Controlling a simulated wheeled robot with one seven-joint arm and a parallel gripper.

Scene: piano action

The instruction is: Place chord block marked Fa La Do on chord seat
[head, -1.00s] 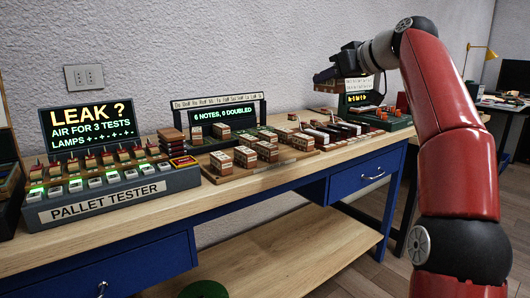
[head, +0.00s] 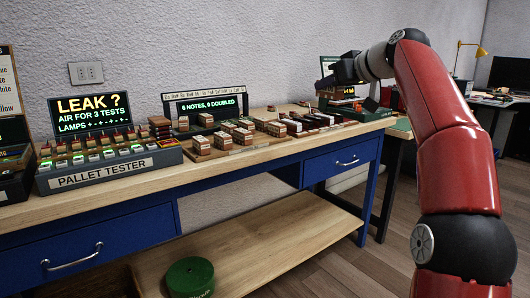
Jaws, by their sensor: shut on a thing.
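My gripper (head: 332,84) is at the back right of the workbench, shut on a small brown and cream block (head: 338,94). The markings on the block are too small to read. Behind and beside the block stands a dark green station (head: 370,106) with a small screen, partly hidden by my gripper and the block. I cannot tell which part is the chord seat, or whether the block touches the station. Several similar blocks (head: 202,145) stand on a wooden tray left of my gripper.
A pallet tester (head: 110,172) stands at the left of the bench (head: 240,175). A note display (head: 208,106) stands behind the blocks. Dark and light pieces (head: 310,122) lie in a row before the station. A green round object (head: 190,277) is on the lower shelf.

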